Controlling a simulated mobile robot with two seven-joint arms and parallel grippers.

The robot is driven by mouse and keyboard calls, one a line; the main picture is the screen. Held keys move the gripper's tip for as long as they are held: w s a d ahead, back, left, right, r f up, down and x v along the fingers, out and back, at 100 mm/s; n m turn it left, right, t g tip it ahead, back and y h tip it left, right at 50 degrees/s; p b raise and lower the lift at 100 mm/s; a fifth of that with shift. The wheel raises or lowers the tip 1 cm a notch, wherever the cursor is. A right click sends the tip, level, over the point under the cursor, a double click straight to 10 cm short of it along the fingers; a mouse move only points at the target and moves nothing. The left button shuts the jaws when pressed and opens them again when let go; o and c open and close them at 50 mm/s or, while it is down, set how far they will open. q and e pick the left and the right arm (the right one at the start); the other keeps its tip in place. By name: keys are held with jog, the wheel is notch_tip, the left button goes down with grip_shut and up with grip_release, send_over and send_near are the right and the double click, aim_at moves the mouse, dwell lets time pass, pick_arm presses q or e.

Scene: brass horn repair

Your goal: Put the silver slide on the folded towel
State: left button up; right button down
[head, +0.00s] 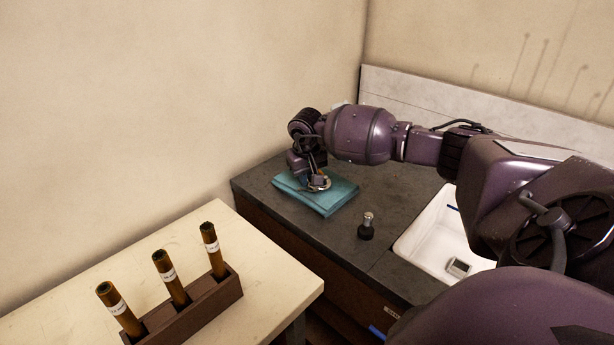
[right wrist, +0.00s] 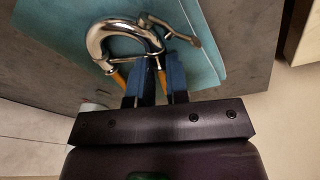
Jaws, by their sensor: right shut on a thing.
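The silver slide (right wrist: 125,28) is a shiny curved tube with brass-coloured ends, seen in the right wrist view over the folded towel. My right gripper (head: 316,184) is shut on it, and its blue fingers (right wrist: 156,82) close around one tube end. The slide also shows small at the fingertips in the head view (head: 321,185). The folded towel (head: 331,201) is teal and lies on the dark counter; it also fills the top of the right wrist view (right wrist: 72,14). I cannot tell whether the slide touches the towel. My left gripper is not in view.
A small dark and silver object (head: 366,228) stands on the dark counter (head: 400,213) near the white sink (head: 433,233), which holds a small item (head: 458,267). A wooden rack (head: 196,312) with 3 brown tubes stands on the pale table (head: 240,240). Walls rise close behind the towel.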

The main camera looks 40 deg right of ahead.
jog(key=shift+f, duration=0.2)
jog(key=c, duration=1.1)
grip_release()
jog(key=shift+r, duration=0.1)
notch_tip(320, 180, up, 12)
jog(key=s+a, duration=0.1)
jog(key=shift+s+a, duration=0.2)
